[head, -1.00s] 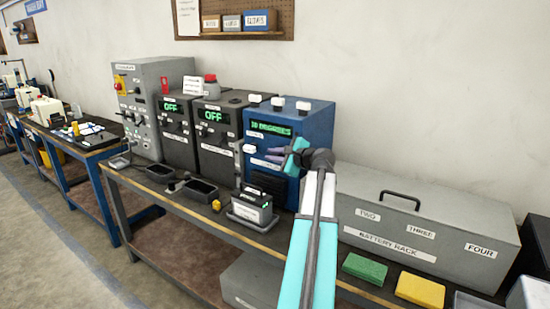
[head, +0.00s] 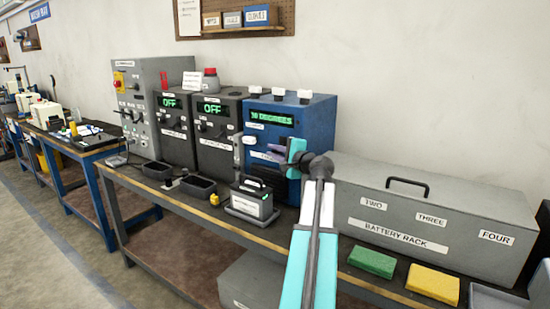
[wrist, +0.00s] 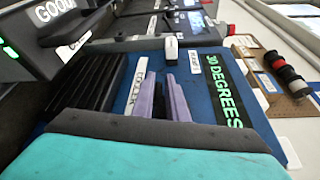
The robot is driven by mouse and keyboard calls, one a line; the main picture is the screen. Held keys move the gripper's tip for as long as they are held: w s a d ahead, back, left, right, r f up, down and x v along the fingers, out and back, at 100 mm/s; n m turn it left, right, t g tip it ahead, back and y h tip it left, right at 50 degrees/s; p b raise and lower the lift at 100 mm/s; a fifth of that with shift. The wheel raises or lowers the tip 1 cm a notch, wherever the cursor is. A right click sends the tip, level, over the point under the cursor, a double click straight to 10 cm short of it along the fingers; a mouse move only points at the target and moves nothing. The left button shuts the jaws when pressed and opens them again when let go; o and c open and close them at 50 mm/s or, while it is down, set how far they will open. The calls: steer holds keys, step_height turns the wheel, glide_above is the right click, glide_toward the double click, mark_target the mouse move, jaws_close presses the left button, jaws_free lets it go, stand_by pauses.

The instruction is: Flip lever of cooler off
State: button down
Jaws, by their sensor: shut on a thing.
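Two dark units showing OFF (head: 215,128) stand left of the cooler. A grey battery rack (head: 430,205) stands to its right. A small labelled battery (head: 250,200) sits in front. Green (head: 372,262) and yellow (head: 433,282) sponges lie at the bench's front right.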

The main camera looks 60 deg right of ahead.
steer(key=shift+s+d+f+n+b, duration=0.2)
steer(key=shift+f+n+b, duration=0.25)
steer(key=shift+b, duration=0.5)
steer(key=c, duration=1.8)
jaws_free()
steer(key=shift+w+d, duration=0.1)
steer(key=shift+c, duration=0.2)
steer(key=shift+r, duration=0.1)
steer(key=shift+r, duration=0.1)
steer(key=shift+s+a, duration=0.25)
steer(key=f+v, duration=0.1)
steer(key=v, duration=1.2)
steer(key=shift+r, duration=0.25)
steer(key=shift+s+a, duration=0.1)
